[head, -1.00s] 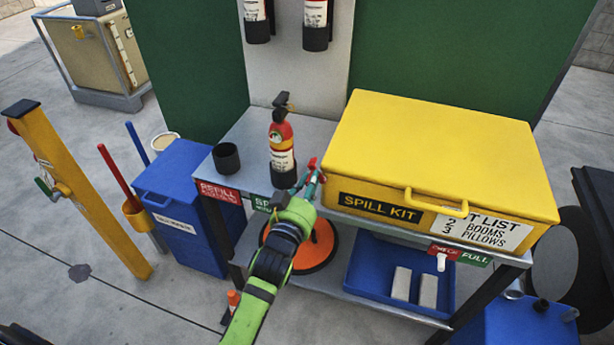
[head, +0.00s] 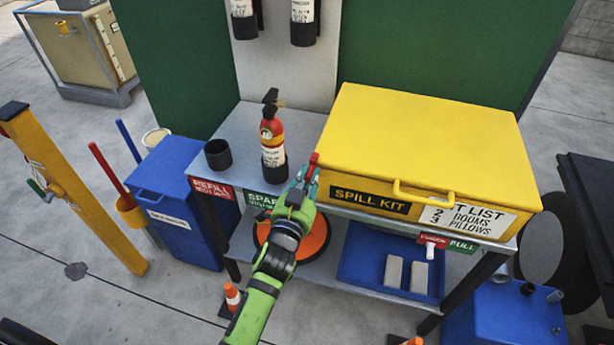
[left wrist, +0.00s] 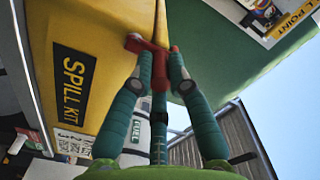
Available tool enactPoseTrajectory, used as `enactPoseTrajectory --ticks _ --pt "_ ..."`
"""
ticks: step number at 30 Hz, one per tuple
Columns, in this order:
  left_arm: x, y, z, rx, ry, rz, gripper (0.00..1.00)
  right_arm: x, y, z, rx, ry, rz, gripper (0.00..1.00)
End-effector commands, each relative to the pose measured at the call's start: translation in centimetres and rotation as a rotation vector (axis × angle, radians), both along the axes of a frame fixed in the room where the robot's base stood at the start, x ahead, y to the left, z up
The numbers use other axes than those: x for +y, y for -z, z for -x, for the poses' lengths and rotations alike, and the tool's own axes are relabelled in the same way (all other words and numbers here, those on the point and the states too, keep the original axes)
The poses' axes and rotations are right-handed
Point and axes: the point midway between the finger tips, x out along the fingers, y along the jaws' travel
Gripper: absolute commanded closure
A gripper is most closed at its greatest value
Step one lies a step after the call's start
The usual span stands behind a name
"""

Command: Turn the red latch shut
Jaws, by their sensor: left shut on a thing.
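The red latch (head: 314,159) is at the left end of the yellow spill kit box (head: 420,145), near its front corner. In the left wrist view the latch (left wrist: 150,44) shows as a red T-shaped piece against the yellow box (left wrist: 110,35). My left gripper (head: 308,180) is at the latch, with its teal fingers on either side. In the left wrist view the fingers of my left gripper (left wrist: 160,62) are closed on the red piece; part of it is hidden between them. Whether the latch is fully turned I cannot tell. My right gripper is out of view.
A fire extinguisher (head: 273,140) and a black cup (head: 217,154) stand on the bench left of the box. An orange disc (head: 315,245) and a blue tray (head: 360,275) are on the lower shelf. A blue bin (head: 165,200) stands at the left.

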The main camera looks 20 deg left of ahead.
Motion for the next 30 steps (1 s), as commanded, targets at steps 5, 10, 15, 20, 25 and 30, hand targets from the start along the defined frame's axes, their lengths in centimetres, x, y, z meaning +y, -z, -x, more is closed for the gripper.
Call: enactPoseTrajectory --ticks 5,10,15,20,25,30 --pt "0.0 0.1 0.0 0.001 0.0 -0.008 1.0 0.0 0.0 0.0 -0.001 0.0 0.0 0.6" --pt "0.0 0.1 0.0 0.001 0.0 -0.008 1.0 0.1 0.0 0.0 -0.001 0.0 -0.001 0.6" --pt "0.0 0.1 0.0 0.001 0.0 -0.007 0.58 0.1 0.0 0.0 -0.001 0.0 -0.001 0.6" --pt "0.0 0.0 0.0 0.001 -0.001 -0.007 0.58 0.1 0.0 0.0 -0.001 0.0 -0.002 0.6" --pt "0.0 0.0 0.1 0.001 -0.001 -0.006 0.58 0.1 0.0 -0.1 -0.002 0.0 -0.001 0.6" --pt "0.0 0.1 1.6 0.002 0.0 -0.006 0.58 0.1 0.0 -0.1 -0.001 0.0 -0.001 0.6"
